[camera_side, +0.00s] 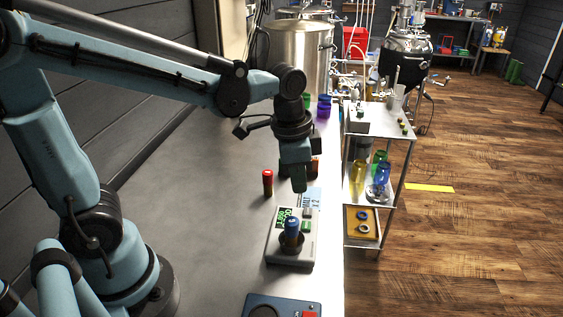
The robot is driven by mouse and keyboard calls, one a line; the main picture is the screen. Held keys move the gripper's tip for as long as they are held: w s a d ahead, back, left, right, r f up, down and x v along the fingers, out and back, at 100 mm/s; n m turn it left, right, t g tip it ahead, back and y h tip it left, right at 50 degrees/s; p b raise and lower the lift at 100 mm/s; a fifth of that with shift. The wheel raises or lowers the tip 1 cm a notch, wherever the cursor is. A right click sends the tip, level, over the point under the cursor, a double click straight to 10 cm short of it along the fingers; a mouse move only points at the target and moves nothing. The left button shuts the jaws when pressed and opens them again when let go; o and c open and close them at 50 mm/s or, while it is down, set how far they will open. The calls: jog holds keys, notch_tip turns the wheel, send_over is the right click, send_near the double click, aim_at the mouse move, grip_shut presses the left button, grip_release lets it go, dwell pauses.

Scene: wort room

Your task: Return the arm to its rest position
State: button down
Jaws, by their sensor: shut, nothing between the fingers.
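My gripper (299,183) points down over the grey bench (200,209), at the end of my pale blue arm. Its fingers are together with nothing between them. Below it, a grey device with a green display (284,219) sits on the bench. A dark cup holding a blue-capped item (292,232) stands on that device, apart from my gripper. A red-capped vial (267,182) stands upright to the left of my gripper. An orange-brown item (315,167) is partly hidden behind the gripper.
A large steel vessel (298,55) stands at the bench's far end, with purple and green items (323,106) near it. A dark blue box with a red button (283,306) is at the front. A shelved cart (378,124) stands right of the bench. The left bench area is clear.

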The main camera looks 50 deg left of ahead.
jog(key=s+a+r+n+t, duration=0.1)
jog(key=s+a+n+t, duration=0.3)
jog(key=n+t, duration=0.1)
jog(key=shift+s+r+n, duration=0.3)
jog(key=shift+s+n, duration=0.05)
jog(key=shift+n, duration=0.55)
dwell(0.6)
